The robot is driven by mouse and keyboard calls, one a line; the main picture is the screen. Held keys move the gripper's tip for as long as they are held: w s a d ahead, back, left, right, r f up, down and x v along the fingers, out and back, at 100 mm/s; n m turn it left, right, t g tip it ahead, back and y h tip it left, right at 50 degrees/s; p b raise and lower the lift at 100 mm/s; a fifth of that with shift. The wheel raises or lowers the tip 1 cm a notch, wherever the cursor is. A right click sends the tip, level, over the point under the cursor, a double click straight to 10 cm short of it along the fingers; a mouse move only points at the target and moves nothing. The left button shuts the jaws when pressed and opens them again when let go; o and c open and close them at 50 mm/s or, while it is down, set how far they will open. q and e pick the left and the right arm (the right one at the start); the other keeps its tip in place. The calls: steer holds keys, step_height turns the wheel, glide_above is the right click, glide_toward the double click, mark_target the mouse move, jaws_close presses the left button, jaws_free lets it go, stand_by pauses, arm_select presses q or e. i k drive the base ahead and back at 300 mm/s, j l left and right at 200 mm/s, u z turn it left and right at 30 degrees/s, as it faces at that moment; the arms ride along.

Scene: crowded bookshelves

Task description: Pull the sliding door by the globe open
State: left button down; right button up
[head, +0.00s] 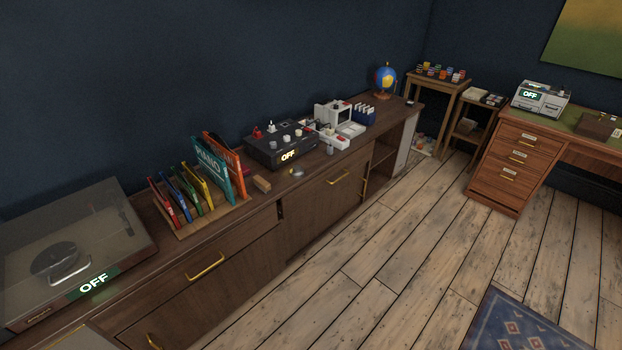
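A blue, yellow and red globe (385,77) stands on the far right end of the long dark wooden cabinet (398,106). Below the globe, at the cabinet's far end, is a pale grey panel (406,141) that looks like the sliding door. An open, shadowed compartment with shelves (381,157) lies just left of it. No handle on the pale panel can be made out at this size. Neither of my grippers is in view.
A wooden door with a brass handle (339,178) is left of the open compartment. Small wooden tables (437,83) stand past the globe, and a drawer desk (513,165) is at right. The plank floor (400,240) in front is clear, with a blue rug (510,325) nearby.

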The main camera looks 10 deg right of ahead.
mark_target(299, 229)
steer(key=i+l+u, duration=0.1)
steer(key=l, duration=0.25)
steer(key=i+l+u, duration=0.1)
steer(key=i+l, duration=0.15)
steer(key=i+l+u, duration=0.1)
steer(key=l, duration=0.35)
steer(key=i+l+u, duration=0.1)
steer(key=i+l, duration=0.15)
steer(key=l, duration=0.15)
steer(key=i+l+u, duration=0.1)
steer(key=l, duration=0.3)
steer(key=i+l+u, duration=0.1)
steer(key=l, duration=0.3)
steer(key=i+l+u, duration=0.1)
steer(key=l, duration=0.3)
steer(key=i+l+u, duration=0.1)
steer(key=l, duration=0.3)
